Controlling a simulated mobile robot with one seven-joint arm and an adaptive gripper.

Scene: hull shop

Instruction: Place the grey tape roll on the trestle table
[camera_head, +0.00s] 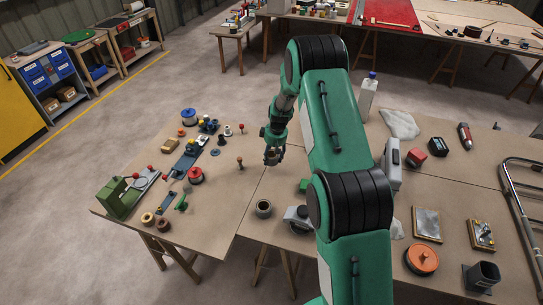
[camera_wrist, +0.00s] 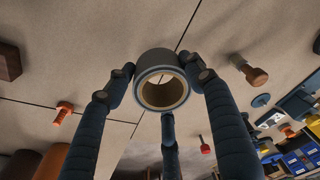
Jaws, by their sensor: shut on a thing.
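The grey tape roll (camera_wrist: 154,60) is in the wrist view, a thick grey ring with a tan inner core. My gripper (camera_wrist: 164,88) has its dark fingers closed around the roll's outside. In the head view my gripper (camera_head: 272,157) hangs over the near trestle table (camera_head: 240,190), near the seam between its boards. The roll is small there and partly hidden by the fingers. The roll looks to be above the tabletop; the exact height is hard to tell.
A grey ring-shaped cup (camera_head: 263,208) and a green block (camera_head: 304,185) stand near my gripper. A wooden peg (camera_head: 240,161) is to its left. Tools and spools crowd the left board. A bottle (camera_head: 367,97) stands behind my arm. Bare board shows between the peg and the cup.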

